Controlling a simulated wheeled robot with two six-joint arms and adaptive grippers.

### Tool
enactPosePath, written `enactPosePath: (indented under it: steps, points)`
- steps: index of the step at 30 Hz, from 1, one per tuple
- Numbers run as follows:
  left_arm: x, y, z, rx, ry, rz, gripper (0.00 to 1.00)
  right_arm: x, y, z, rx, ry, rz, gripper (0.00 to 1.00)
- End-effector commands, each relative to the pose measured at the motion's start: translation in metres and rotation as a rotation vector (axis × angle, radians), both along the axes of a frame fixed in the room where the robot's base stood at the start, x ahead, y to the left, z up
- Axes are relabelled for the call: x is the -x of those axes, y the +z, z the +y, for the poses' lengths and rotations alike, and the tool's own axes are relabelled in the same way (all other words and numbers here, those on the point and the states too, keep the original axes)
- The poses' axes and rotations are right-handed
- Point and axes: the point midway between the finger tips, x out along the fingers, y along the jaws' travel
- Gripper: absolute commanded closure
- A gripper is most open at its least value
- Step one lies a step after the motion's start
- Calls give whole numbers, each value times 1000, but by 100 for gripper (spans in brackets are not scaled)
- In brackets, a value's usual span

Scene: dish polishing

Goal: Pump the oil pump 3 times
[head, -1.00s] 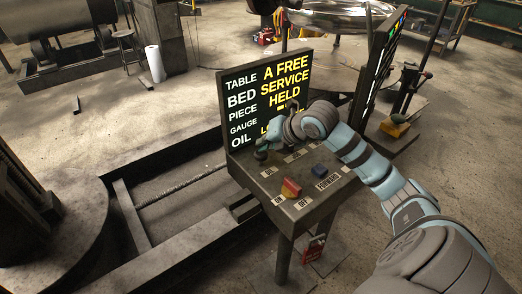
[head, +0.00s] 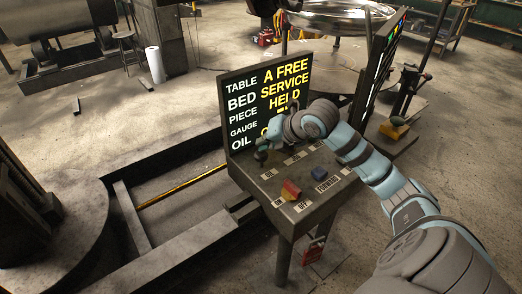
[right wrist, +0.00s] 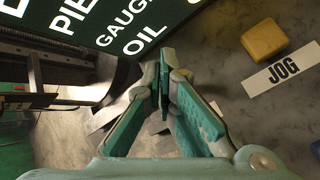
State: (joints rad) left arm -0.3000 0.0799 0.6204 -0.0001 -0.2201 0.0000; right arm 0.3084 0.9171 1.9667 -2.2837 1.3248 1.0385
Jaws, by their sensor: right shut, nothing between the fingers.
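My right gripper (head: 261,158) is shut and empty, low over the panel's left part beside the OIL label (head: 269,174). The oil pump button cannot be made out; the gripper seems to cover that spot, and I cannot tell whether they touch. In the right wrist view the green-padded fingers (right wrist: 163,82) meet in front of the display's OIL line (right wrist: 145,40). A long rod (head: 183,187) in the machine bed shines golden. My left gripper is not in view.
A yellow button (right wrist: 265,40) sits beside the JOG label (right wrist: 283,69). The upright display (head: 241,112) stands close behind my gripper.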

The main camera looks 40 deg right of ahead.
Motion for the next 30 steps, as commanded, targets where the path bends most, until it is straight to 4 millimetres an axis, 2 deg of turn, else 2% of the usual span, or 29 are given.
enactPosePath:
  steps: [7,18,30]
  points:
    - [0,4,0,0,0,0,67,0,5,0,0,-1,-1,100]
    - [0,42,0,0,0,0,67,0,59,0,2,0,-2,100]
    - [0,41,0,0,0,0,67,0,59,0,0,-1,-1,100]
